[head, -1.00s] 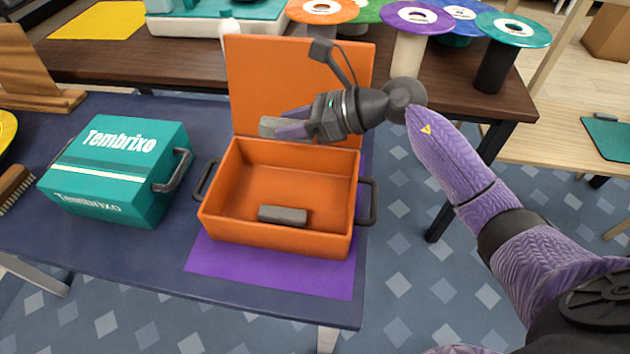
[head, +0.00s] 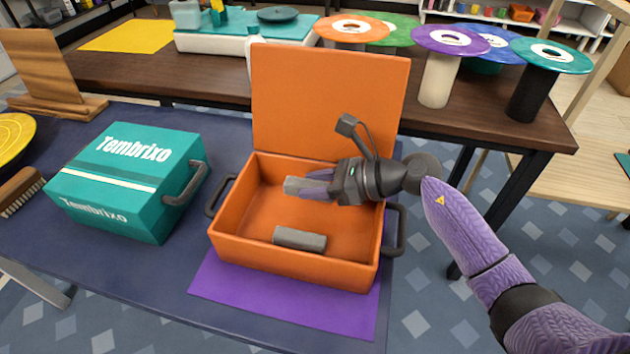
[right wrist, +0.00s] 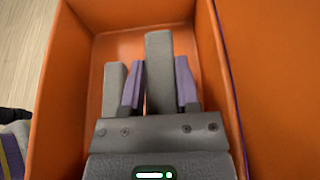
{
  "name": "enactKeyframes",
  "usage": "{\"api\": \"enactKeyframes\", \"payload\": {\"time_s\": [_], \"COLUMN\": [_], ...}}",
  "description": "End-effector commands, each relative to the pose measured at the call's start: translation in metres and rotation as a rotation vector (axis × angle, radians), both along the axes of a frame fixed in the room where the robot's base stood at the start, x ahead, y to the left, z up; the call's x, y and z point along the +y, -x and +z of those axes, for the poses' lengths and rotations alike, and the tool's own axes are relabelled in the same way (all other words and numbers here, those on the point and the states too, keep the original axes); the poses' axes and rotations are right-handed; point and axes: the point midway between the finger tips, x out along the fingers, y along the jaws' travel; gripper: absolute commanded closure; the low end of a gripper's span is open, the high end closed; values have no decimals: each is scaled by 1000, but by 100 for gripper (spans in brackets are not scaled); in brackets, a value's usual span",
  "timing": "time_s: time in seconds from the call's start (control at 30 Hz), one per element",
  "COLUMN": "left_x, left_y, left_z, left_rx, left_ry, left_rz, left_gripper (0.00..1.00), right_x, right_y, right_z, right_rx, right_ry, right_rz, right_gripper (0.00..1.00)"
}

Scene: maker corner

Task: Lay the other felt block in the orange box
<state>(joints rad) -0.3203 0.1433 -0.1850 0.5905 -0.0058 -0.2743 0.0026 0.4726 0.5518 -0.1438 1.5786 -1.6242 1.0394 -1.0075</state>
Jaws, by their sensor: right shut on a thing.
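The open orange box (head: 300,276) stands on the table with its lid (head: 330,100) raised at the back. One grey felt block (head: 299,239) lies on the box floor near the front wall. My right gripper (head: 318,184) is shut on the other grey felt block (head: 296,186), inside the box opening towards the back. In the right wrist view this held block (right wrist: 158,75) sits between the two purple fingers, and the lying block (right wrist: 114,88) shows to its left. I cannot tell whether the held block touches the box floor. My left gripper is not in view.
A closed teal box (head: 128,185) stands left of the orange box. A purple mat (head: 285,305) lies under the orange box. Several spools, such as an orange one (head: 352,28), stand on the brown table behind. A brush (head: 18,190) lies at far left.

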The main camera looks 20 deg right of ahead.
Motion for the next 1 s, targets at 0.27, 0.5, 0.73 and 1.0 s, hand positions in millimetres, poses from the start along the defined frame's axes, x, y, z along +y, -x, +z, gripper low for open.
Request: {"api": "enactKeyframes", "payload": {"time_s": [0.27,0.5,0.73,1.0], "left_x": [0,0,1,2], "left_y": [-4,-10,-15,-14], "left_z": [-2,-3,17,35], "left_rx": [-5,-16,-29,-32], "left_ry": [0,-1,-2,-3], "left_rz": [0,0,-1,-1], "left_gripper": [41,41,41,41], "right_x": [0,0,-19,-75], "right_y": [0,0,12,51], "right_z": [-1,-1,24,51], "right_rx": [0,0,-1,2], "right_ry": [0,0,5,4], "right_rz": [0,0,-3,-1], "right_gripper": [26,25,25,25]}}
